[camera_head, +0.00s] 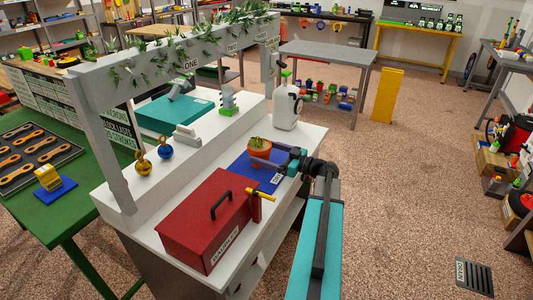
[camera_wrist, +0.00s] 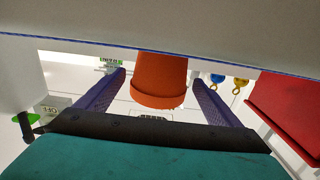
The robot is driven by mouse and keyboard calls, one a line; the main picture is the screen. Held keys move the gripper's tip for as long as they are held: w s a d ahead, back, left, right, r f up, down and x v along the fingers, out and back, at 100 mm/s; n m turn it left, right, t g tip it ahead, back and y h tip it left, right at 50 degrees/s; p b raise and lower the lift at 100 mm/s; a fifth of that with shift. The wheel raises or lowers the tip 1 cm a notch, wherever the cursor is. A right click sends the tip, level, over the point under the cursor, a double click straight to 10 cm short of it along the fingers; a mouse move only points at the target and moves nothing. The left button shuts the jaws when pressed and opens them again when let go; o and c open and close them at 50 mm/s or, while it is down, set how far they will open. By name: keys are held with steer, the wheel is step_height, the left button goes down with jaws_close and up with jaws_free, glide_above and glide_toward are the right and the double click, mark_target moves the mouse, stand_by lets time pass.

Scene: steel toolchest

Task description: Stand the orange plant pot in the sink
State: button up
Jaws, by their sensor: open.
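My gripper (camera_head: 269,155) is open and reaches in from the right at the pot's level. In the wrist view the pot (camera_wrist: 160,78) lies between the two purple fingers of my gripper (camera_wrist: 160,82), with a gap on each side. That view appears upside down. I cannot make out a clear sink; a teal basin-like block (camera_head: 170,117) sits on the raised shelf behind.
A red toolbox (camera_head: 208,225) stands left of the mat, with a yellow-handled tool (camera_head: 262,194) at its side. A white jug (camera_head: 286,108) stands behind the pot. Brass and blue padlock-like items (camera_head: 143,162) sit on the ledge. A floor drain (camera_head: 475,276) lies far right.

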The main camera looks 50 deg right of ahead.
steer(key=shift+r, duration=0.15)
steer(key=shift+s, duration=0.2)
steer(key=b+v, duration=0.1)
steer(key=v, duration=1)
steer(key=shift+s+d+r, duration=0.1)
steer(key=shift+s+d, duration=0.05)
steer(key=shift+s, duration=0.15)
stand_by(0.3)
